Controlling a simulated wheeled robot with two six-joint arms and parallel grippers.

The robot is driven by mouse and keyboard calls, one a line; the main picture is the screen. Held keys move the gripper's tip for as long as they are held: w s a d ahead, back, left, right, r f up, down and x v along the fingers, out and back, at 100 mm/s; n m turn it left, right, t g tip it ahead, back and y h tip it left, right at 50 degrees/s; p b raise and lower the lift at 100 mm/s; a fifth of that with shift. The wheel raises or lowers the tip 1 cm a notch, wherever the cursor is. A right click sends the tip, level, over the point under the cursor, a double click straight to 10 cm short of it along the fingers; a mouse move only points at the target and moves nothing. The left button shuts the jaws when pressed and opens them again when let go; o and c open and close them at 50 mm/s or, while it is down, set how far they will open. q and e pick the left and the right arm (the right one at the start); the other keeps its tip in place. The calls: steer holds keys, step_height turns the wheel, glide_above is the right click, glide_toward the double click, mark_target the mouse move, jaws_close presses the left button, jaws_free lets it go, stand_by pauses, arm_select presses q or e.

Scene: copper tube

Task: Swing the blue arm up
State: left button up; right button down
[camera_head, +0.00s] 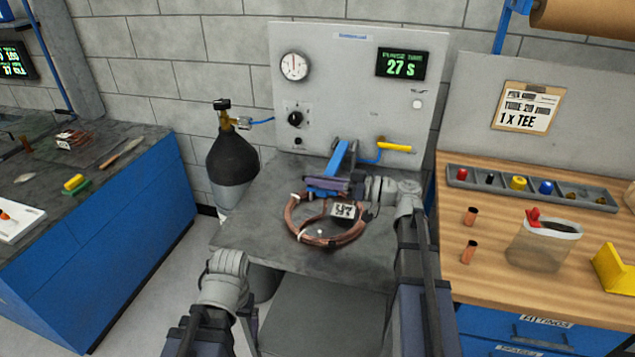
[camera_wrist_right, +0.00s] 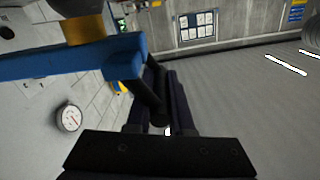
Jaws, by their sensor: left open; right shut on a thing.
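The blue arm (camera_head: 340,157) stands over the bench in front of the grey panel, tilted up toward the back in the head view. In the right wrist view the blue arm (camera_wrist_right: 60,62) crosses from the left edge to my fingers, with a dark round grip (camera_wrist_right: 151,92) at its end. My right gripper (camera_head: 335,186) is shut on that grip; its fingers (camera_wrist_right: 162,95) lie on either side of it. A copper coil (camera_head: 322,238) with a tag lies on the bench just below. My left arm shows at the lower left, but its jaws are not visible.
A dark gas cylinder (camera_head: 232,160) stands left of the bench. The panel carries a gauge (camera_head: 294,66), a timer display (camera_head: 402,65) reading 27 S and a yellow lever (camera_head: 395,148). A wooden bench (camera_head: 490,287) with a parts tray (camera_head: 530,188) is at right.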

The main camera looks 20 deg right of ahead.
steer(key=w+d+r+m+p, duration=0.3)
steer(key=w+r+p, duration=0.2)
steer(key=r+p, duration=0.25)
steer(key=w+d+r+m+p, duration=0.3)
steer(key=w+r+m+p, duration=0.1)
steer(key=r+p, duration=0.4)
steer(key=w+d+r+m+p, duration=0.2)
steer(key=w+d+r, duration=0.1)
steer(key=w, duration=0.4)
steer(key=w+d+r+m+p, duration=0.3)
steer(key=w+d, duration=0.2)
steer(key=w, duration=0.3)
steer(key=shift+d+r, duration=0.3)
steer(key=c, duration=0.8)
jaws_free()
steer(key=shift+s+d, duration=0.1)
